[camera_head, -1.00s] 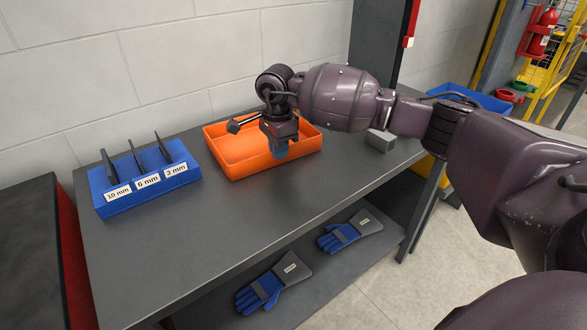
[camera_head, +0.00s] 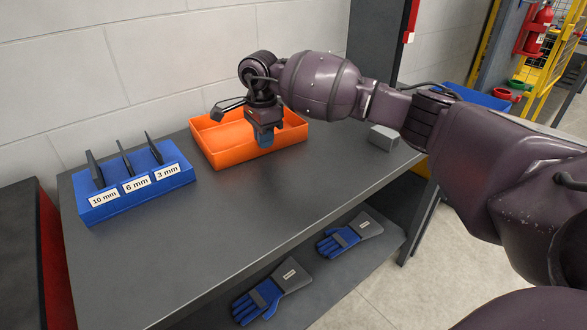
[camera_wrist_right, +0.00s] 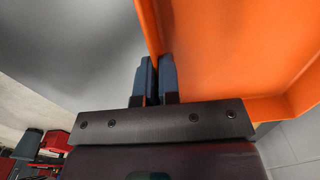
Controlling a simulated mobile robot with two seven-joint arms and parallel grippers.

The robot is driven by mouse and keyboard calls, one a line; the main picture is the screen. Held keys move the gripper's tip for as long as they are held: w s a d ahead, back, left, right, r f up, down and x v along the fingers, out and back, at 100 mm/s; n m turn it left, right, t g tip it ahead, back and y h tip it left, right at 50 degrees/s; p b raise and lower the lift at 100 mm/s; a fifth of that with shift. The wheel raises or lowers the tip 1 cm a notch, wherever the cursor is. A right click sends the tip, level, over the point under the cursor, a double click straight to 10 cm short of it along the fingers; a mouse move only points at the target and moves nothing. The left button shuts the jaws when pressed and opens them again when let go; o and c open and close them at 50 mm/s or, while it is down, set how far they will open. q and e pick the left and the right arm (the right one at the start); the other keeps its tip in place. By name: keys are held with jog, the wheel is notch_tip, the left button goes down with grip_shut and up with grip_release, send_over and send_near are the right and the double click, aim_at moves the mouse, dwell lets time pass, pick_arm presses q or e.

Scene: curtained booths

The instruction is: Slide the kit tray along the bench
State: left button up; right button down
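The kit tray (camera_head: 230,157) is a shallow orange tray, empty where I can see in, on the grey bench (camera_head: 270,205) near the wall. My right gripper (camera_head: 265,138) points down at the tray's near wall, around its middle. In the right wrist view, the two dark fingers (camera_wrist_right: 157,70) stand close together with the orange tray wall (camera_wrist_right: 149,25) running in between them, so they are shut on that wall. The wrist hides part of the tray's inside and far wall. My left gripper is not in view.
A blue holder (camera_head: 137,203) with several dark upright pieces, labelled 10, 6 and 3 mm, stands left of the tray. A grey block (camera_head: 383,138) sits to its right. Gloves (camera_head: 262,298) lie on the lower shelf. The bench front is clear.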

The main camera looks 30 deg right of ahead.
jog(key=shift+w+f, duration=0.1)
jog(key=shift+w, duration=0.4)
jog(key=c, duration=1.2)
grip_release()
jog(key=shift+c, duration=0.2)
notch_tip(320, 180, up, 11)
jog(key=shift+p, duration=0.45)
